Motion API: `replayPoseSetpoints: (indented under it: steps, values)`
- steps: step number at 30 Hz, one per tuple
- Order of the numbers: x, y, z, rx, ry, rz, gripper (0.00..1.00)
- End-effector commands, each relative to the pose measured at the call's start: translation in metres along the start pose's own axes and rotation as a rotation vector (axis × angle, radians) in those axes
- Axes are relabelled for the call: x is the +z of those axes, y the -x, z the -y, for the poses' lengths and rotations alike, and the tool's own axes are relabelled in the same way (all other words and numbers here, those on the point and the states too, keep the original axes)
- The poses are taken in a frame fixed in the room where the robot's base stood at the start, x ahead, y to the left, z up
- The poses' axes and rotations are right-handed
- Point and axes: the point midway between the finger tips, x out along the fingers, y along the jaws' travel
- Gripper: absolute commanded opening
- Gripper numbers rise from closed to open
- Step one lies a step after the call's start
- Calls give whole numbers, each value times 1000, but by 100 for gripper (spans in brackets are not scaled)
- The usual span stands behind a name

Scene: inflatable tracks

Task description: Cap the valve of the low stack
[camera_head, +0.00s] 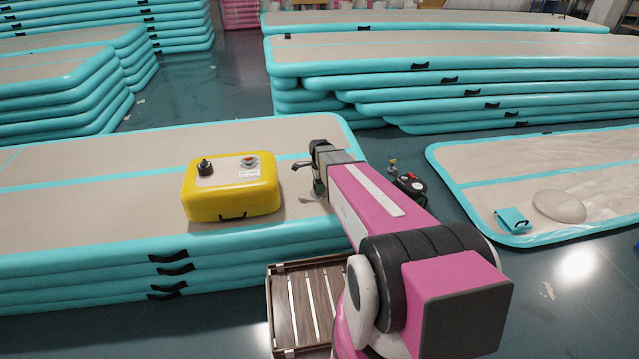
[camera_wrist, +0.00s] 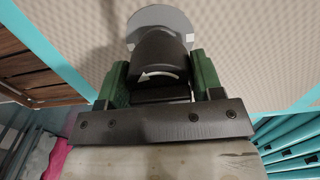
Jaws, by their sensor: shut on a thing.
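The low stack (camera_head: 110,220) of teal-edged, beige-topped tracks lies at left in the head view. My gripper (camera_wrist: 161,80) is over its right end, partly hidden behind my pink arm in the head view. In the wrist view its green fingers are shut on a black round cap (camera_wrist: 158,58) with a white curved arrow. A grey disc (camera_wrist: 160,20) shows just beyond the cap, against the beige surface. I cannot tell whether the disc is part of the cap or of the valve, nor whether cap and stack touch. No separate valve opening is visible.
A yellow case (camera_head: 232,203) with a black knob stands on the stack, left of my gripper. A slatted wooden crate (camera_head: 306,300) is on the floor in front. A small dark device (camera_head: 409,183) and a flat, bulging track (camera_head: 560,180) lie to the right.

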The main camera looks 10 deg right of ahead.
Motion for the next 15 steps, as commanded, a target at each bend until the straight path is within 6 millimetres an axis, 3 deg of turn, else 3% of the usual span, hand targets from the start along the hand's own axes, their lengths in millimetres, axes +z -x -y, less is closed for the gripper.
replayPoseSetpoints:
  steps: [15]
  values:
    - [0,-11,0,-1,0,0,38]
